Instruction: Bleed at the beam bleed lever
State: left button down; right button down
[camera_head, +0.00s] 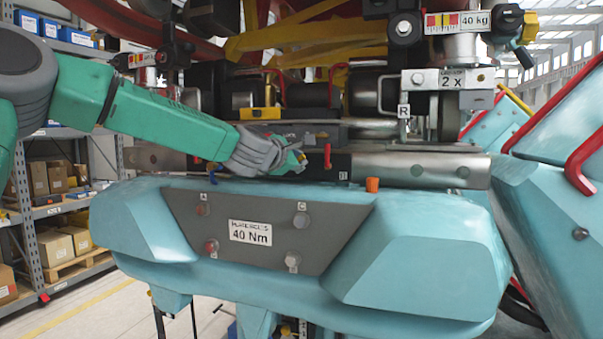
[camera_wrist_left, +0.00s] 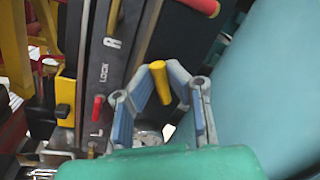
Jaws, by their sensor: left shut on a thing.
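A small yellow lever (camera_wrist_left: 160,84) stands between the fingertips of my left gripper (camera_wrist_left: 161,88) in the left wrist view. The fingers are bent in and touch its sides, and its lower end is hidden. No label on it can be read. In the head view my left gripper (camera_head: 298,160) is above the back edge of the pale blue housing, its fingers pointing right. My right gripper is not in view.
A red lever (camera_head: 327,157) stands just right of the left gripper. Beside the gripper is a rail marked R, LOCK and L (camera_wrist_left: 104,72) with a small red pointer (camera_wrist_left: 97,111). The pale blue housing (camera_head: 420,240) fills the front. An orange cap (camera_head: 372,185) sticks up at its back edge.

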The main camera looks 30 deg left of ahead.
pick_arm(q)
jog(key=n+b, duration=0.2)
jog(key=a+n+b, duration=0.1)
jog(key=shift+f+t+h, duration=0.25)
jog(key=shift+t+h, duration=0.05)
jog(key=shift+h, duration=0.1)
jog(key=n+b, duration=0.2)
jog(key=a+n+b, duration=0.1)
jog(key=n+b, duration=0.1)
jog(key=b, duration=0.1)
jog(key=shift+s+a+n+t+h, duration=0.1)
jog(key=shift+s+n+t+h, duration=0.1)
jog(key=shift+n+t+h, duration=0.15)
jog(key=shift+a+r+n+t+b, duration=0.15)
jog(key=shift+n+b, duration=0.5)
jog(key=shift+b, duration=0.1)
jog(key=shift+a+r+n+t+b, duration=0.1)
jog(key=shift+a+r+n+b, duration=0.05)
jog(key=shift+n+b, duration=0.55)
jog(key=c, duration=1.6)
grip_release()
jog(key=shift+s+r, duration=0.1)
jog(key=shift+a+r, duration=0.15)
jog(key=shift+s, duration=0.1)
jog(key=shift+s, duration=0.1)
